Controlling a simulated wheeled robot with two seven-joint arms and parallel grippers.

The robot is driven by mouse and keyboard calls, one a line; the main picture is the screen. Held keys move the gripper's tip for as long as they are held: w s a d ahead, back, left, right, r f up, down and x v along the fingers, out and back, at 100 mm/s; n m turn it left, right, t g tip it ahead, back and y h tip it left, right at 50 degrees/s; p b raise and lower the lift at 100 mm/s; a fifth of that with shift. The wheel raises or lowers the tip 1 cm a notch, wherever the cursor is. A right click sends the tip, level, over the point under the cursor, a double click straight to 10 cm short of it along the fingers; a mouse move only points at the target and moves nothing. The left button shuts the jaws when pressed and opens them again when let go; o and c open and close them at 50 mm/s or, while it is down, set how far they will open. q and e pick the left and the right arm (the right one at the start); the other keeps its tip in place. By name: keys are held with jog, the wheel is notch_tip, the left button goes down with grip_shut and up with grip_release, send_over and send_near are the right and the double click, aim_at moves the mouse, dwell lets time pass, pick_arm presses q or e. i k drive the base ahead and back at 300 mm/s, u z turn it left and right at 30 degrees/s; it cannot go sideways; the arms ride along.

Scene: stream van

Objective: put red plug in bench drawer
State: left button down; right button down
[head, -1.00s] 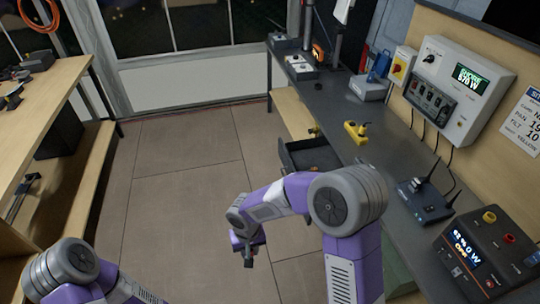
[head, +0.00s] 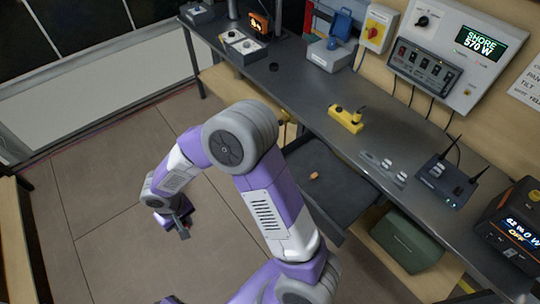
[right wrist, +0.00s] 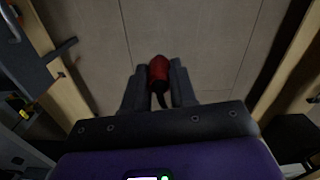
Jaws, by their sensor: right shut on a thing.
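The red plug (right wrist: 159,70) shows in the right wrist view between the fingers of my right gripper (right wrist: 159,88), which is shut on it. A short black cord hangs from the plug. In the head view my right gripper (head: 181,226) is over the floor, left of the bench and apart from the drawer; the plug cannot be made out there. The bench drawer (head: 338,196) is pulled open under the bench top. A small orange-brown thing (head: 315,176) lies in it. My left gripper is not in view.
The grey bench (head: 300,91) carries a yellow device (head: 346,119), a grey power strip (head: 384,168) and a black router (head: 446,182) with antennas. A green case (head: 407,240) sits on the lower shelf. The floor left of the bench is clear.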

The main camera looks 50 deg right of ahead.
aim_at(295, 164)
jog(key=z, duration=0.75)
jog(key=i, duration=1.05)
jog(key=z, duration=1.3)
jog(key=i, duration=0.2)
jog(key=z, duration=0.05)
